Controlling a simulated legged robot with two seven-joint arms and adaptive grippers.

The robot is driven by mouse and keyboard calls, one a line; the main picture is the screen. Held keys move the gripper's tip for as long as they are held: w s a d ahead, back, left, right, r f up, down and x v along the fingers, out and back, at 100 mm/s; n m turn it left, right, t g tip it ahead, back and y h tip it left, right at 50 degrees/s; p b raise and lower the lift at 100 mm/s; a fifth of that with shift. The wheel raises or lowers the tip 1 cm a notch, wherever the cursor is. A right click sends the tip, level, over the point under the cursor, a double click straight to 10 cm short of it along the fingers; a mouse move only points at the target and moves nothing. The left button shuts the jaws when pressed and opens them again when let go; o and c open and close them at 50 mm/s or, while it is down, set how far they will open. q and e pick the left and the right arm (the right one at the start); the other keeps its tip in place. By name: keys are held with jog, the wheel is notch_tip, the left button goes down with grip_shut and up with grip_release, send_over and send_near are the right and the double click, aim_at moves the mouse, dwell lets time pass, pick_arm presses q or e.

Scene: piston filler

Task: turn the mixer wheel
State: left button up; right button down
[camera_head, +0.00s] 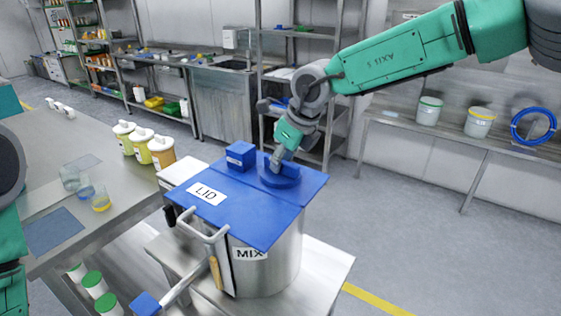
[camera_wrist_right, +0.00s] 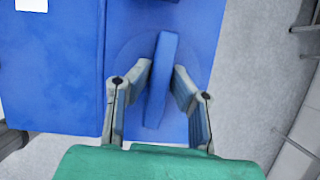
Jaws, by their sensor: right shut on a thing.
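The mixer is a steel drum (camera_head: 275,258) marked MIX with a blue cover (camera_head: 240,212) labelled LID. The mixer wheel (camera_head: 280,180) is a blue disc with an upright bar, at the back right of the cover's top. My right gripper (camera_head: 279,163) reaches down onto it from above. In the right wrist view the bar (camera_wrist_right: 160,80) stands between the two fingers of my right gripper (camera_wrist_right: 162,85), which is shut on it. The fingers partly hide the disc. My left arm shows only at the left edge; its gripper is out of view.
A blue box (camera_head: 241,154) stands on the cover beside the wheel. A forked metal handle (camera_head: 207,240) with a blue end juts out at the front left. The steel table (camera_head: 75,135) at left holds yellow-toned jugs (camera_head: 142,145) and glass beakers. Open floor lies to the right.

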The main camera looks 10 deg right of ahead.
jog(key=shift+m+h, duration=0.4)
jog(key=shift+m, duration=0.7)
jog(key=m, duration=0.2)
jog(key=m+t+h, duration=0.1)
jog(key=m, duration=0.1)
jog(key=shift+h, duration=0.3)
jog(key=m+h, duration=0.2)
jog(key=m, duration=0.4)
jog(key=m+h, duration=0.1)
jog(key=m, duration=0.2)
jog(key=m+g+h+p, duration=0.1)
jog(key=m, duration=0.2)
jog(key=shift+g, duration=0.3)
jog(key=m+g, duration=0.1)
jog(key=m, duration=0.2)
jog(key=m+h+p, duration=0.1)
jog(key=m, duration=0.1)
jog(key=shift+m+g, duration=0.4)
jog(key=c, duration=1.5)
grip_release()
jog(key=shift+a, duration=0.1)
